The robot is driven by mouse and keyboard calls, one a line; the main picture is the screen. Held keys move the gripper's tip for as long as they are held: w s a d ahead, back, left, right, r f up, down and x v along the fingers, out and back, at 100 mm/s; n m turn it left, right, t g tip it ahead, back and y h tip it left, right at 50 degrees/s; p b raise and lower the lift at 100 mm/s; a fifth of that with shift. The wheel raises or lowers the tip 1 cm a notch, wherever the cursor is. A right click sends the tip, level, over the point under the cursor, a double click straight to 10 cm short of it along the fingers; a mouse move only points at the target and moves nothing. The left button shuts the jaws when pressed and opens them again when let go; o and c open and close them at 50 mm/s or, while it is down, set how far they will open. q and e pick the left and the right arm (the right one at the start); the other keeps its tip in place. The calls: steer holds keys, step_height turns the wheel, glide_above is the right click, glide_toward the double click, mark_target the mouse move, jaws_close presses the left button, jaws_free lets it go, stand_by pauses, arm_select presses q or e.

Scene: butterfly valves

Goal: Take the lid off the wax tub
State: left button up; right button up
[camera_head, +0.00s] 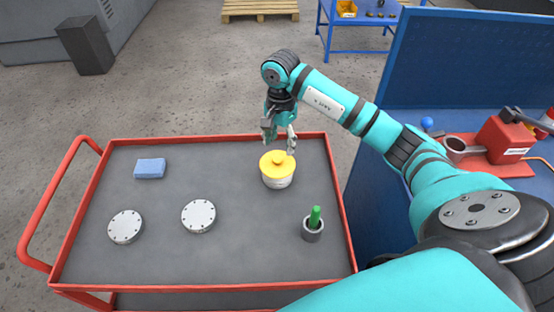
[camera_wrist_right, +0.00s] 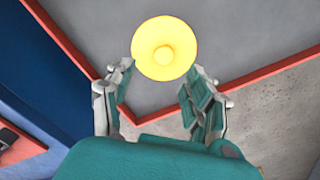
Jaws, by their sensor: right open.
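The wax tub (camera_head: 277,181) is a short white tub standing upright on the red cart's grey top, near the back right. Its yellow lid (camera_head: 278,161) with a round knob is on it. In the right wrist view the lid (camera_wrist_right: 164,49) shows from above, just beyond my fingertips. My right gripper (camera_head: 279,146) is open and empty, above and just behind the lid in the head view. In the right wrist view its fingers (camera_wrist_right: 157,88) are spread wide, with nothing between them. My left gripper is in neither view.
The red-rimmed cart (camera_head: 110,262) also carries a blue sponge (camera_head: 150,168), two grey discs (camera_head: 198,216) (camera_head: 126,227) and a grey cup (camera_head: 313,230) with a green item in it. A blue bench with a red vise (camera_head: 503,140) stands at right.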

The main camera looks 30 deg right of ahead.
mark_target(278, 157)
steer(key=shift+f, duration=0.45)
steer(key=shift+f+p, duration=0.3)
steer(key=shift+f, duration=0.1)
steer(key=f, duration=0.1)
steer(key=f+p, duration=0.1)
steer(key=f, duration=0.1)
steer(key=shift+w+a+f+p, duration=0.2)
steer(key=shift+a+f+p, duration=0.05)
steer(key=shift+f+p, duration=0.1)
steer(key=shift+f, duration=0.55)
steer(key=c, duration=0.9)
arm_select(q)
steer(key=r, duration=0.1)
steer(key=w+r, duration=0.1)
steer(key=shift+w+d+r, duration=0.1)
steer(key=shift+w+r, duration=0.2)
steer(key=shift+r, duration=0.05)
arm_select(e)
steer(key=shift+c, duration=0.2)
steer(key=shift+d, duration=0.1)
